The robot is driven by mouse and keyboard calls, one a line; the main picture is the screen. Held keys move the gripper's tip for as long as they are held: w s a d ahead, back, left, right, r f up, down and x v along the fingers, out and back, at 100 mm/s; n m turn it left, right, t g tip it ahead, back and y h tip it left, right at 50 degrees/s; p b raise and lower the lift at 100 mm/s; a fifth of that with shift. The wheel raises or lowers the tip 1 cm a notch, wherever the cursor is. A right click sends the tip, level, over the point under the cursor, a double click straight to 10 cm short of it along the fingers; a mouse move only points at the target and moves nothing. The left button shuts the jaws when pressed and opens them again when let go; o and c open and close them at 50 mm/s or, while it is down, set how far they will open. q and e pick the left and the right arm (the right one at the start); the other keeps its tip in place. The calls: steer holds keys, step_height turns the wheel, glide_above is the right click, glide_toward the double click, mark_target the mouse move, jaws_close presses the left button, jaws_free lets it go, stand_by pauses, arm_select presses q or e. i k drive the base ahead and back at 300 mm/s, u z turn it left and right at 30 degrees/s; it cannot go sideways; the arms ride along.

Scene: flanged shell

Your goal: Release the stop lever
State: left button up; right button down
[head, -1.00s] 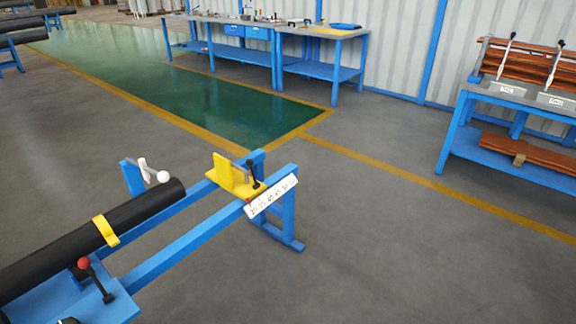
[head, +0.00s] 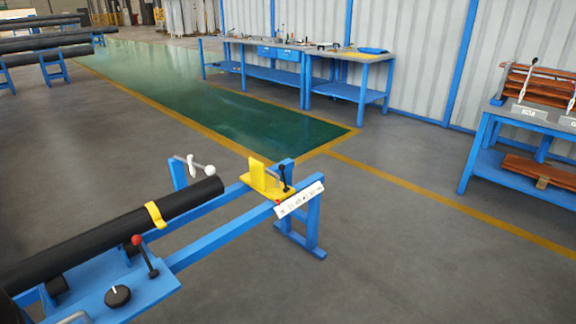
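A yellow stop (head: 262,182) sits near the far end of the blue rail frame (head: 215,235). A small lever with a black knob (head: 283,172) stands upright on it, beside a white scale plate (head: 300,199) with markings too small to read. A second lever with a red knob (head: 137,240) stands on the frame's near blue plate. A black pipe (head: 100,235) lies along the frame under a yellow strap (head: 155,215). Its end is short of the yellow stop, with a gap between. Neither of my grippers is in view.
A white-knobbed crank (head: 205,170) stands behind the pipe end. A black dial (head: 118,296) is on the near plate. Blue workbenches (head: 345,90) stand along the back wall, and a blue rack (head: 490,160) stands at right. The floor right of the frame is clear.

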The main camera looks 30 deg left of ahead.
mark_target(282, 167)
steer(key=z, duration=0.2)
steer(key=i, duration=1.35)
steer(key=u, duration=1)
steer(key=i, duration=1.05)
steer(key=u, duration=1.15)
steer(key=i, duration=1.05)
